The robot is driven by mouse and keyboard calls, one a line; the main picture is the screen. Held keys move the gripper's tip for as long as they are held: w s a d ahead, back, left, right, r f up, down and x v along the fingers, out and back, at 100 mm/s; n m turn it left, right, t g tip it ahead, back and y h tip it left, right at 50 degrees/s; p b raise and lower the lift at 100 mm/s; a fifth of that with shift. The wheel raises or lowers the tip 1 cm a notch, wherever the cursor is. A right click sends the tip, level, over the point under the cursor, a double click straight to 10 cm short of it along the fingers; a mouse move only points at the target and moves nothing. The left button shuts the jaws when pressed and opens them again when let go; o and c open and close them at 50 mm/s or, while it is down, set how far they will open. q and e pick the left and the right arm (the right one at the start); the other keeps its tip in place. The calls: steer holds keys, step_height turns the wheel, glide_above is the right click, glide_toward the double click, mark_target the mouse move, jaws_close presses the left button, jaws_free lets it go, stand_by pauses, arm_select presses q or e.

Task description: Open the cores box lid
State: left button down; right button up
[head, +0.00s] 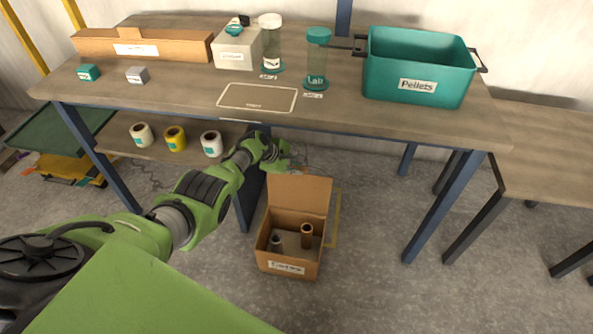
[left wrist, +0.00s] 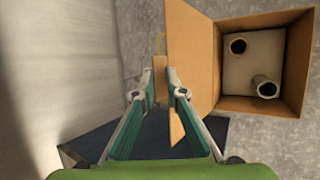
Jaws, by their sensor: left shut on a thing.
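The cores box (head: 288,264) is a brown cardboard box on the floor in front of the table, labelled "Cores". Its lid (head: 299,194) stands up at the back, and the inside shows. The open box (left wrist: 292,102) is at the right in the left wrist view, with its lid (left wrist: 191,50) along its left side. My left gripper (head: 284,158) is just above the lid's top edge in the head view. In the left wrist view its fingers (left wrist: 165,84) are closed on a brown cardboard part of the lid. My right gripper is not in view.
A brown core (head: 306,231) and a grey core (head: 277,242) stand inside the box. The table (head: 190,95) is above and behind it, with a blue leg (head: 249,195) to the left. Several tape rolls sit on the lower shelf (head: 110,143).

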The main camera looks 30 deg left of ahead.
arm_select(q)
steer(key=shift+a, duration=0.2)
steer(key=shift+f, duration=0.1)
steer(key=c, duration=2.3)
jaws_free()
steer(key=shift+c, duration=0.2)
steer(key=v, duration=1.2)
